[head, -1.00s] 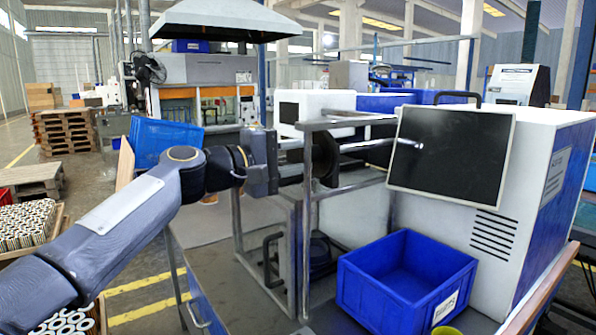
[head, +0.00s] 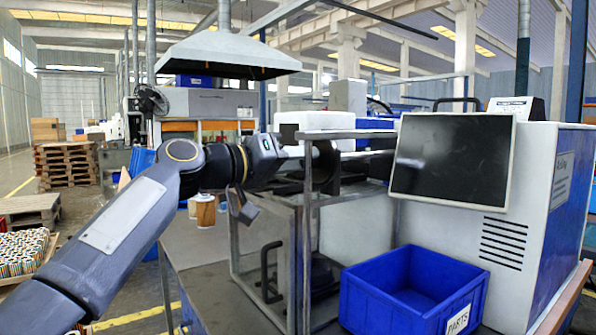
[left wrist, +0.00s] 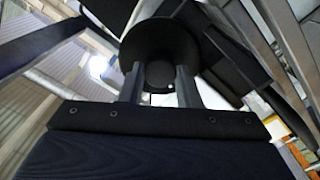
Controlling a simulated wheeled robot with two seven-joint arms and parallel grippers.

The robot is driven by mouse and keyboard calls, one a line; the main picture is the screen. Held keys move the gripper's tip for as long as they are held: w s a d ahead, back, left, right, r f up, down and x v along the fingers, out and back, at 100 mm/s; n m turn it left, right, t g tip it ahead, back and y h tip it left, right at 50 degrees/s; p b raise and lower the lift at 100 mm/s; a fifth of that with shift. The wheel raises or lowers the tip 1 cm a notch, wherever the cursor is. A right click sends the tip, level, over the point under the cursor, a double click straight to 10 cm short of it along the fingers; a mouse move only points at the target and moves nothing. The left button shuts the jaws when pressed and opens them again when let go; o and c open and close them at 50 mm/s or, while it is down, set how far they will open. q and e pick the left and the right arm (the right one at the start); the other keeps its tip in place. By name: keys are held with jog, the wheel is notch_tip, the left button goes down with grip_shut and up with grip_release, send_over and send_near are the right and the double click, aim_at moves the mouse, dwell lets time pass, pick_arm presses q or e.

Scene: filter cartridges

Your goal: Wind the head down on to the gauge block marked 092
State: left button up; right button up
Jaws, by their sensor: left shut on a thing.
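My left gripper (head: 292,153) reaches in from the left at the metal frame beside the screen machine. In the left wrist view its two fingers (left wrist: 159,80) point up at a round black knob (left wrist: 157,42) and are shut on its hub. The knob shows in the head view as a dark round part (head: 326,163) behind the frame's upright. The gauge block marked 092 and its marking cannot be made out in either view. The head that winds down cannot be told apart from the dark parts inside the frame. My right gripper is not in view.
The metal frame (head: 306,240) stands on the bench around the dark parts. A blue bin labelled PARTS (head: 385,307) sits in front of the white machine (head: 540,180) with its black screen (head: 450,160). A brown and white cylinder (head: 205,212) stands beneath my left wrist.

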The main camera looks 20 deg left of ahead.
pick_arm(q)
jog(key=m+b, duration=0.2)
jog(key=m, duration=0.2)
jog(key=shift+f, duration=0.2)
jog(key=shift+d+m+b, duration=0.1)
jog(key=shift+m+b, duration=0.3)
jog(key=shift+m, duration=1.2)
jog(key=shift+r, duration=0.1)
jog(key=o, duration=1)
jog(key=shift+s, duration=0.1)
jog(key=v, duration=0.7)
jog(key=shift+s+a+b, duration=0.25)
jog(key=shift+b, duration=0.05)
